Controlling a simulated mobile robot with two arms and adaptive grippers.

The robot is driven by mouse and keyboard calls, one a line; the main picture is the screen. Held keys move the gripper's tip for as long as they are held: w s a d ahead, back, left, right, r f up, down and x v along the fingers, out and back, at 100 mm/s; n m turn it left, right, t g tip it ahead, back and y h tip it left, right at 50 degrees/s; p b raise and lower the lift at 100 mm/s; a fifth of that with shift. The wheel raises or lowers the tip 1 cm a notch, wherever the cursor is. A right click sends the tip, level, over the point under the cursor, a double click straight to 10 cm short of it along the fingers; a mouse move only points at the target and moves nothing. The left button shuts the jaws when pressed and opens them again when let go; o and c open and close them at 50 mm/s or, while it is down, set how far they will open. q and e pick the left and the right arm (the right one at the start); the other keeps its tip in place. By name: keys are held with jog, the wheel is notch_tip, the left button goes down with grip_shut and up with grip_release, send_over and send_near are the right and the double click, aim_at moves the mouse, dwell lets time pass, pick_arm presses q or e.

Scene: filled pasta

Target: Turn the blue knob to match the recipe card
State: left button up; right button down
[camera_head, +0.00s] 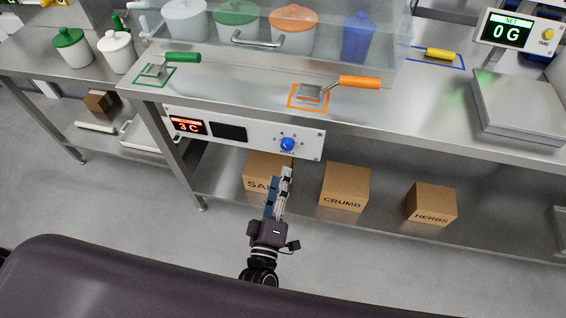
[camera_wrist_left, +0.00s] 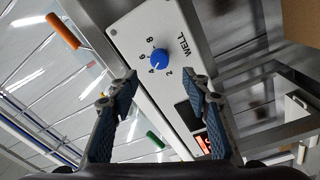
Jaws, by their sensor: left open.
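The blue knob (camera_head: 287,144) sits on a white control panel (camera_head: 312,143) under the front edge of the steel counter. In the left wrist view the knob (camera_wrist_left: 159,57) is ahead of the fingers, with a dial of 2, 4, 6, 8 and the word WELL beside it. My left gripper (camera_head: 280,182) is below the knob in the head view, pointing up toward it. Its fingers (camera_wrist_left: 160,82) are apart and empty, and do not touch the knob. The knob's exact pointer setting is too small to tell. No recipe card is discernible. My right gripper is out of view.
A red display (camera_head: 187,125) reads 3 C at the panel's left. Cardboard boxes (camera_head: 345,187) stand on the lower shelf. Orange (camera_head: 359,82) and green (camera_head: 183,57) handled scoops lie on the counter above. A scale (camera_head: 518,105) stands at the right. The floor before the counter is clear.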

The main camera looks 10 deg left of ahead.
pick_arm(q)
jog(key=shift+s+f, duration=0.1)
jog(key=shift+s, duration=1.45)
